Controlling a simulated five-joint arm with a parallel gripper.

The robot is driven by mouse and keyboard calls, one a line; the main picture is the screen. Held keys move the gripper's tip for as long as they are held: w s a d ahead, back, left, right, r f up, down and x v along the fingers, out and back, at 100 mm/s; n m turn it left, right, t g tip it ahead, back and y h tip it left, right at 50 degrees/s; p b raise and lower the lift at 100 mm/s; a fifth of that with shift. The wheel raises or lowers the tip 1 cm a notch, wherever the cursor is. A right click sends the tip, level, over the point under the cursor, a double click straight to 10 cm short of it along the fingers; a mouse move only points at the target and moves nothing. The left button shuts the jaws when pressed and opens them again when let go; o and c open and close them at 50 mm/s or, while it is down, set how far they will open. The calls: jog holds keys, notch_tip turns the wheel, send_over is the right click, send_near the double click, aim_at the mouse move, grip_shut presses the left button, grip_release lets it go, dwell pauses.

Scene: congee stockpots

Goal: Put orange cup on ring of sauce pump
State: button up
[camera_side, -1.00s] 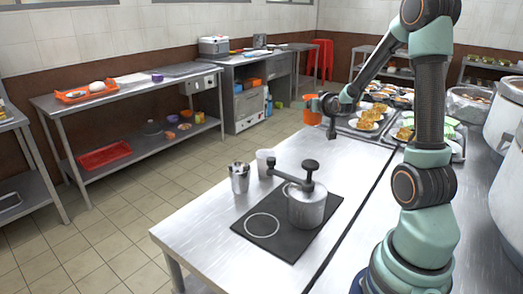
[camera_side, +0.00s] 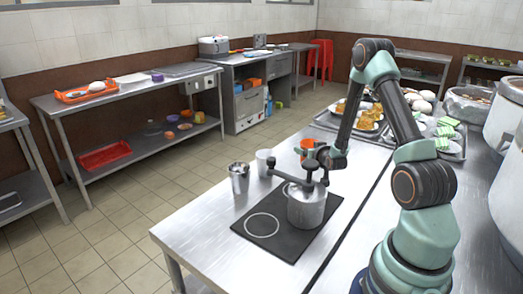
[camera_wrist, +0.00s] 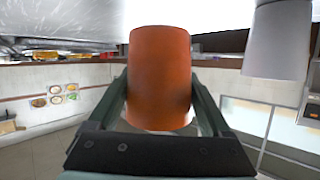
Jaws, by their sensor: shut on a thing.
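The orange cup (camera_side: 307,146) is held by my gripper (camera_side: 316,157), above the table behind the sauce pump's head. In the wrist view the orange cup (camera_wrist: 160,72) sits between the two fingers of my gripper (camera_wrist: 160,98), which are shut on it. The sauce pump (camera_side: 306,208) is a silver pot with a dark pump head and a spout pointing left. It stands on a black mat (camera_side: 285,246). The pale ring (camera_side: 262,225) is drawn on the mat, left of the pump, and is empty. My gripper partly overlaps the pump head in the side view.
A white cup (camera_side: 263,163) and a metal cup with utensils (camera_side: 239,180) stand left of the pump; the white cup also shows in the wrist view (camera_wrist: 276,42). Food trays (camera_side: 365,122) lie behind. The table front (camera_side: 200,240) is clear.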

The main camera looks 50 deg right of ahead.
jog(key=shift+f, duration=1.85)
jog(key=shift+f, duration=0.15)
jog(key=o, duration=1.3)
jog(key=v, duration=1.2)
